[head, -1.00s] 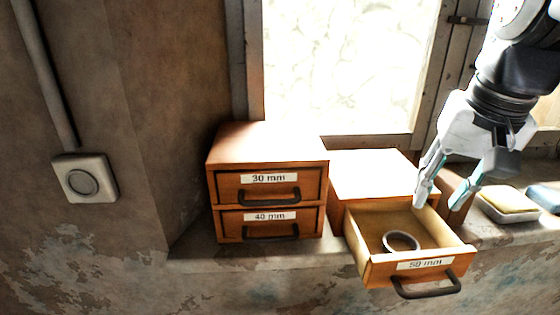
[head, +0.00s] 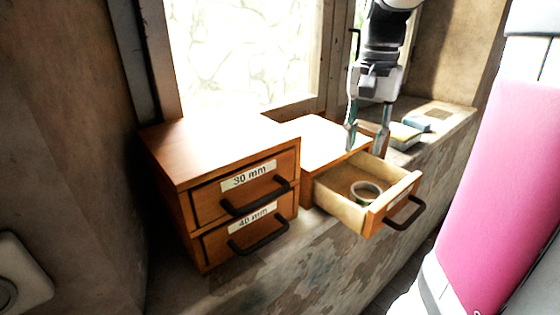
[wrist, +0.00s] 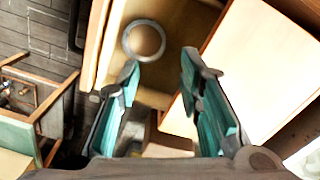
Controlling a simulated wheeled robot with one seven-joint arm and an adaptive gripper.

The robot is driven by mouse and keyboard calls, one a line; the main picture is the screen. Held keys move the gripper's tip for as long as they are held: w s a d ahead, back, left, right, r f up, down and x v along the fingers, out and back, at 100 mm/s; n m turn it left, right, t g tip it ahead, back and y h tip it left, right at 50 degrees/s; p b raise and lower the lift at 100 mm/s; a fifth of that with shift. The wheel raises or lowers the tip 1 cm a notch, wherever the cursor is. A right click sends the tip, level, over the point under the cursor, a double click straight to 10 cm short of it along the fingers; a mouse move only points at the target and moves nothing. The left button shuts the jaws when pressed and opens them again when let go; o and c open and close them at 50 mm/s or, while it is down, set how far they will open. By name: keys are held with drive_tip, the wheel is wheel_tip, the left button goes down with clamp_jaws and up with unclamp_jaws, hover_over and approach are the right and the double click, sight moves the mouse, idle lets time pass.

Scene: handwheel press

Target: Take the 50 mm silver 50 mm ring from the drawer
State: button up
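The silver ring (head: 366,192) lies in the open 50 mm drawer (head: 338,208), near its front panel. In the wrist view the ring (wrist: 144,40) lies flat on the drawer floor, just beyond the left fingertip and apart from it. My gripper (head: 367,141) is open and empty, above the back part of the drawer, with its fingers pointing down. In the wrist view my gripper (wrist: 160,72) shows a wide gap between its two teal-padded fingers.
A two-drawer wooden cabinet (head: 220,150), labelled 30 mm and 40 mm, stands shut to the left. The drawer's handle (head: 405,213) sticks out over the sill edge. A sponge-like block (head: 403,136) lies behind on the sill. A pink and white surface (head: 500,180) fills the right.

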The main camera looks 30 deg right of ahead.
sight(360, 201)
wheel_tip(360, 201, down, 11)
drive_tip(key=shift+r+p, duration=0.1)
drive_tip(key=shift+p, duration=0.4)
clamp_jaws()
